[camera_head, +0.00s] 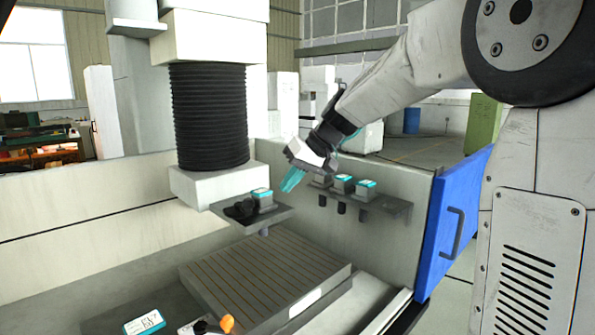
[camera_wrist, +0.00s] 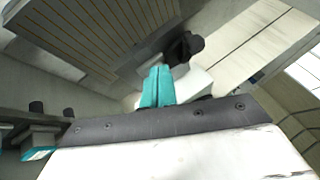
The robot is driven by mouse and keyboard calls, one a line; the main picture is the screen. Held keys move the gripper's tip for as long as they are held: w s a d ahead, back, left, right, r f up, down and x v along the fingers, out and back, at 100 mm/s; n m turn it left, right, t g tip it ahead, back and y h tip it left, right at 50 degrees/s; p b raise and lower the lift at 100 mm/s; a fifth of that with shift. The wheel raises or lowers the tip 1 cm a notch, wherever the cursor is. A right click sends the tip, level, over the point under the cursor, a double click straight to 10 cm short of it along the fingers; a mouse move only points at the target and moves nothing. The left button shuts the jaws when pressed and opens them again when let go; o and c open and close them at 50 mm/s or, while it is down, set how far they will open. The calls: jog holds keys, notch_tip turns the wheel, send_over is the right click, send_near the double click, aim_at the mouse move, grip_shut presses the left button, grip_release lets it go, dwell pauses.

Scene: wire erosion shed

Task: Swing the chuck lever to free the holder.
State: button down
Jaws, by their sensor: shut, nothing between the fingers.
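My gripper (camera_head: 292,180) has teal fingers, pressed together and empty. It hangs above the back of the machine tub, just right of a small grey plate (camera_head: 280,214). In the wrist view the shut fingers (camera_wrist: 157,87) are in front of a black knobbed part (camera_wrist: 183,48) and a pale block. On that plate are a black part (camera_head: 240,209) and a teal-topped holder (camera_head: 262,198). An orange-ended lever (camera_head: 227,323) shows at the bottom edge of the head view, by a dark part; its lower portion is cut off. A teal-and-white labelled block (camera_head: 145,322) is left of it.
A rack (camera_head: 392,207) with teal-topped holders is on the back wall, right of my gripper. A slotted table (camera_head: 265,275) lies below. A black bellows column (camera_head: 210,115) stands at left, a blue door (camera_head: 455,225) at right.

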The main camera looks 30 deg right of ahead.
aim_at(244, 206)
jog(key=w+a+f, duration=0.1)
jog(key=a+f, duration=0.2)
jog(key=a, duration=0.2)
jog(key=shift+w+a, duration=0.2)
jog(key=shift+a, duration=0.15)
